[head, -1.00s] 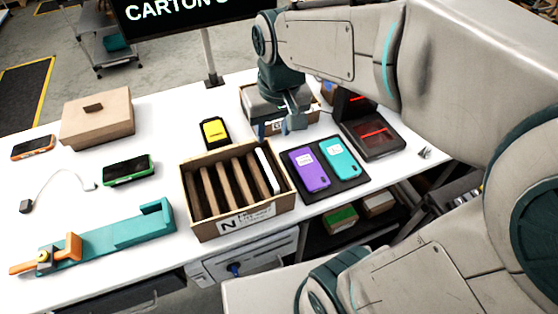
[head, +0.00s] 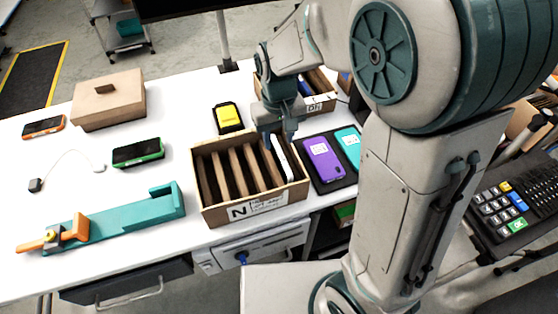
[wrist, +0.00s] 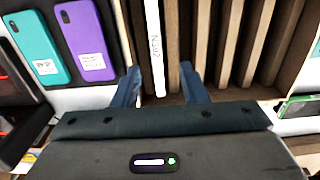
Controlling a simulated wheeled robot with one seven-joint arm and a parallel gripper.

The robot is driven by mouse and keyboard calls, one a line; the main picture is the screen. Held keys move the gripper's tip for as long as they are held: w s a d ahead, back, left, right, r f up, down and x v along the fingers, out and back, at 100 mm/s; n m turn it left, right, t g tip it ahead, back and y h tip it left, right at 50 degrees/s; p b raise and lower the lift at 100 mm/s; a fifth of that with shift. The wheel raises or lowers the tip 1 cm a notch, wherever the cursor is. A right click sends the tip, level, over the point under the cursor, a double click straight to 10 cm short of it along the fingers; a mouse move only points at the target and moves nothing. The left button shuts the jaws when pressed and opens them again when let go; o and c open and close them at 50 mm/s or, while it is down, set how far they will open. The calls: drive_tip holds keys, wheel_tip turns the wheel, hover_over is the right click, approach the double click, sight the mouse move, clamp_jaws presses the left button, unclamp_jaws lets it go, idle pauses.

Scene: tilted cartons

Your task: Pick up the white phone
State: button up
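The white phone (head: 281,158) stands on edge in the rightmost slot of the divided carton (head: 258,211) marked N. In the wrist view the white phone (wrist: 154,45) shows as a narrow strip with small writing on it. My gripper (head: 278,137) is above that end of the carton. In the wrist view its two blue fingers (wrist: 160,88) are spread apart, one on each side of the line of the phone. The fingers look open and empty. How deep the fingertips are relative to the phone's top edge is hard to tell.
Brown dividers (wrist: 200,40) stand close beside the phone. A dark tray with a purple phone (head: 324,158) and a teal phone (head: 349,146) lies right of the carton. A second carton (head: 318,103) is behind. A yellow-screened device (head: 228,117) lies behind the carton's left side.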

sight(281, 154)
drive_tip(key=f, duration=0.3)
drive_tip(key=f+p, duration=0.1)
drive_tip(key=f, duration=0.1)
drive_tip(key=shift+s+d+f, duration=0.1)
drive_tip(key=shift+d+f, duration=0.15)
drive_tip(key=shift+f, duration=0.05)
clamp_jaws()
